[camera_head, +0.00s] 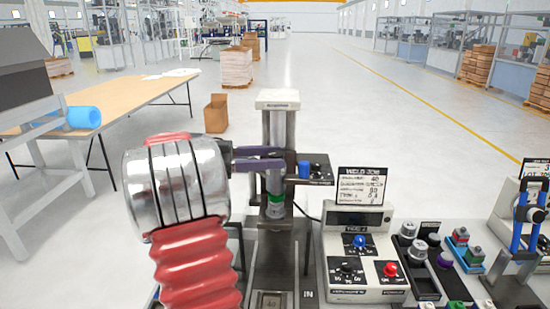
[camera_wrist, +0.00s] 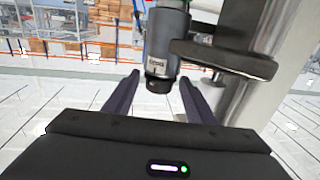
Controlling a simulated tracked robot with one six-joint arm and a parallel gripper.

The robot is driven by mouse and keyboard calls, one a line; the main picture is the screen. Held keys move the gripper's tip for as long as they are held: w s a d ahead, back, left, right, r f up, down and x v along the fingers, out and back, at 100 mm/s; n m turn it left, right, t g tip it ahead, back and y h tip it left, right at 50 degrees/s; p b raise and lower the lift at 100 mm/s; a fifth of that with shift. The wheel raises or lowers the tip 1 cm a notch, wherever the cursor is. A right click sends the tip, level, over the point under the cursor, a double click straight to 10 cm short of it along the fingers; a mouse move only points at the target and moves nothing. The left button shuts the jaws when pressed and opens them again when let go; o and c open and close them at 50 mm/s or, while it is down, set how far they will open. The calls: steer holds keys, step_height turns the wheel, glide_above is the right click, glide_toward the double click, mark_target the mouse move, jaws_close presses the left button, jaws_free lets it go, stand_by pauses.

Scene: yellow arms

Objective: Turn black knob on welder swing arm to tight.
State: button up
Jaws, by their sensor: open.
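The welder (camera_head: 279,120) stands as a grey column with a pale top. A dark swing arm (camera_head: 322,170) with a blue knob on top reaches right from it. A grey cylinder with a green ring (camera_head: 275,200) hangs below my gripper's fingers. In the wrist view, a grey cylinder with a dark lower end (camera_wrist: 158,85) hangs between the finger tips, beside a dark arm (camera_wrist: 225,58) on the column. I cannot tell for sure which part is the black knob. My gripper (camera_head: 280,160) is open at the column; its two fingers also show in the wrist view (camera_wrist: 159,77).
A control box (camera_head: 367,290) with blue, black and red knobs and a sign (camera_head: 361,187) stands right of the column. Trays of small parts (camera_head: 468,250) and a blue-handled device (camera_head: 528,215) are further right. A wooden table (camera_head: 135,92) stands left. Open floor lies behind.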

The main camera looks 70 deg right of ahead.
steer(key=v, duration=1)
steer(key=shift+w, duration=0.2)
